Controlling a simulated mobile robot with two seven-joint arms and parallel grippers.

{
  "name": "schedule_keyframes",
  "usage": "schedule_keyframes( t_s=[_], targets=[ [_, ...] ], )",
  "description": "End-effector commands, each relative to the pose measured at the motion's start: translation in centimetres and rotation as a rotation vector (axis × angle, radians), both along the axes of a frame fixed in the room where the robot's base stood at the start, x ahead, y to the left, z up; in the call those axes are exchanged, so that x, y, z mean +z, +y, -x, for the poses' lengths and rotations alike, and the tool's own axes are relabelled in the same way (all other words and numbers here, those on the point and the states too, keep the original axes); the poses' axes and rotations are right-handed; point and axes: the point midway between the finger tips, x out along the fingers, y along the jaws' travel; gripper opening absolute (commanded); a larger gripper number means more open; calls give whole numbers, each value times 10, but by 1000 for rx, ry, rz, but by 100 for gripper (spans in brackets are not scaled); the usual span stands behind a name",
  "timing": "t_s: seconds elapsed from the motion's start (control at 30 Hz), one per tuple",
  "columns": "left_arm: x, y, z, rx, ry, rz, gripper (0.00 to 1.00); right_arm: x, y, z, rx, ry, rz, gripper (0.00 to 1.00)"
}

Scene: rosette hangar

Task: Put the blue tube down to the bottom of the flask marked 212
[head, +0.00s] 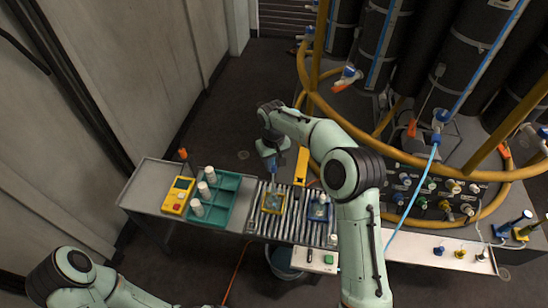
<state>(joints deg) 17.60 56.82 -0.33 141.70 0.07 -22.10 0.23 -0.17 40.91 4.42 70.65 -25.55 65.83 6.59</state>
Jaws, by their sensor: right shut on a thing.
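My right gripper (271,163) points down above a yellow-framed holder (273,203) on the roller strip. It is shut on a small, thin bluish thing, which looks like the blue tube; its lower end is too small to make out. A flask seems to stand in this holder under the gripper. A second holder with a blue frame (319,212) and a pale vessel stands to its right. I cannot read 212 on either.
A green tray (228,190) with several white bottles and a yellow meter (178,195) stand left of the rollers (254,222). A valve panel (432,192) and yellow ring pipes (340,118) stand at the right. A bucket (284,263) is below the bench.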

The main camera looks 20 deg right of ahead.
Motion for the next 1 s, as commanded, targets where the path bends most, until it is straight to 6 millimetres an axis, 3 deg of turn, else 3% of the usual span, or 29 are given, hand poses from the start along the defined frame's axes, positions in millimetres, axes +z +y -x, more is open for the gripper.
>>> schedule_keyframes(
  t_s=[0.07,1.0],
  targets=[
    [-7,0,7,0,8,-1,93,-13,0,2,-1,4,-1,3],
    [-2,0,2,0,2,0,93,-14,0,-1,0,0,0,3]
  ],
)
